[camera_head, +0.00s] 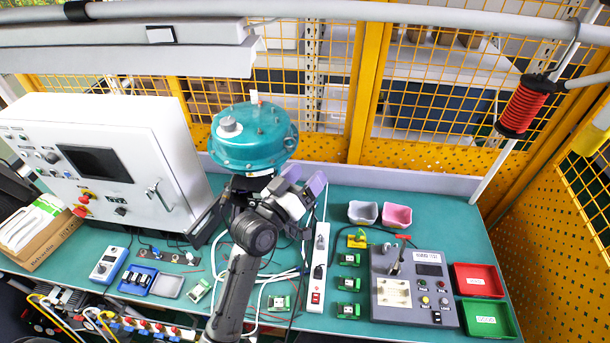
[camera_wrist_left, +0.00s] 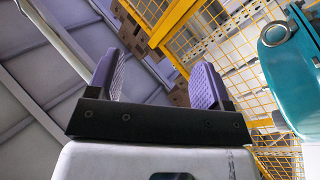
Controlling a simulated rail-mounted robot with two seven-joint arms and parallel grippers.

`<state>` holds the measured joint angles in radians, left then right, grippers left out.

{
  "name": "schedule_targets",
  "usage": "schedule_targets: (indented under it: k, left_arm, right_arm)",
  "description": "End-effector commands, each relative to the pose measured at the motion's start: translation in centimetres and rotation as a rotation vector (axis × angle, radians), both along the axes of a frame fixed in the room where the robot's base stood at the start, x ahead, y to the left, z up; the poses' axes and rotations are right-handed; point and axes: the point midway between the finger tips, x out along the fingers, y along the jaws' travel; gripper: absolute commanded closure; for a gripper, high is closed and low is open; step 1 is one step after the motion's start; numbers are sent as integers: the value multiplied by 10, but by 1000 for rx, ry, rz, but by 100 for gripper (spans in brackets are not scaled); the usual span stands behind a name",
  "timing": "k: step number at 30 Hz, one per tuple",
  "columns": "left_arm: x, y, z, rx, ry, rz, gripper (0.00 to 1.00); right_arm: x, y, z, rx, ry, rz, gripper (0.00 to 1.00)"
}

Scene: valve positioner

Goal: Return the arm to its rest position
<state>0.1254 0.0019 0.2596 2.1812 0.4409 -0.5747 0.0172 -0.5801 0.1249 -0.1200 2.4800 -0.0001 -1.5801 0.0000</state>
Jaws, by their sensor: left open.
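My left arm comes up from the bottom middle of the head view. Its gripper (camera_head: 304,190) is raised in front of the bench, just right of the teal valve actuator (camera_head: 255,140). In the left wrist view, the two purple finger pads (camera_wrist_left: 157,84) stand apart with nothing between them, so the gripper is open and empty. The teal actuator also shows at the right edge of the wrist view (camera_wrist_left: 292,85). The arm hides the lower part of the actuator. My right gripper does not show.
A white control cabinet (camera_head: 110,165) stands left. A power strip (camera_head: 318,265), green modules (camera_head: 348,284), a grey test panel (camera_head: 412,312) and red (camera_head: 477,281) and green (camera_head: 488,318) trays lie right. Yellow mesh fencing (camera_head: 440,100) closes the back. Loose cables lie near the arm.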

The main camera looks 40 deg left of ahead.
Motion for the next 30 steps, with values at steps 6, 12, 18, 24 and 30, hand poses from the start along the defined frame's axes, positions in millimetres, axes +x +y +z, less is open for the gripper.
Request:
schedule_targets:
  k: [6,12,18,24,30]
  left_arm:
    - [0,0,0,0,-1,0,27]
    - [0,0,0,-1,-1,0,27]
    - [2,-4,-11,8,69,-23,27]
    - [-3,-12,-49,88,346,-57,27]
    - [-24,-32,-68,200,584,-83,27]
  right_arm:
    - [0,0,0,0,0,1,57]
    - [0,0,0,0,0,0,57]
    - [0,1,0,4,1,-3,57]
    - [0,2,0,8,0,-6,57]
    - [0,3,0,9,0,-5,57]
